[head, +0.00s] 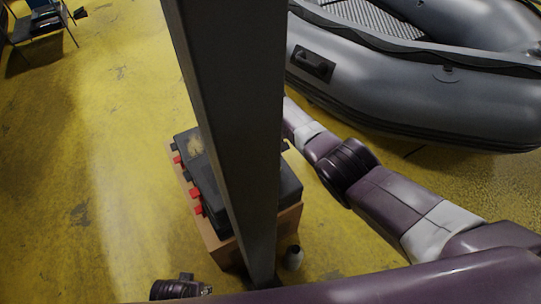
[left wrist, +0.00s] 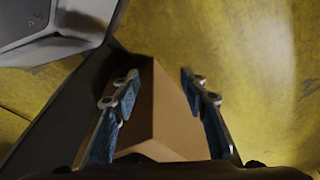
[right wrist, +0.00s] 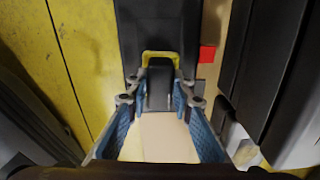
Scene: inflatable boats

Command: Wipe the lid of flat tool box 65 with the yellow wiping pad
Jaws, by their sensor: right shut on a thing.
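Dark flat tool boxes (head: 207,188) with red latches lie on a brown carton (head: 222,252) in the head view. No number is readable, so I cannot tell which is box 65. A pale yellowish smear (head: 195,146) shows on a dark lid. In the right wrist view my right gripper (right wrist: 160,88) is shut on a dark grip with a yellow edge, apparently the yellow wiping pad (right wrist: 161,54). It is over or against a dark box lid (right wrist: 157,22); contact is unclear. In the left wrist view my left gripper (left wrist: 162,82) is open and empty, facing the carton's corner (left wrist: 178,115).
A grey upright post (head: 235,110) crosses the head view and hides part of the boxes and my right gripper. A grey inflatable boat (head: 420,95) lies at the right.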

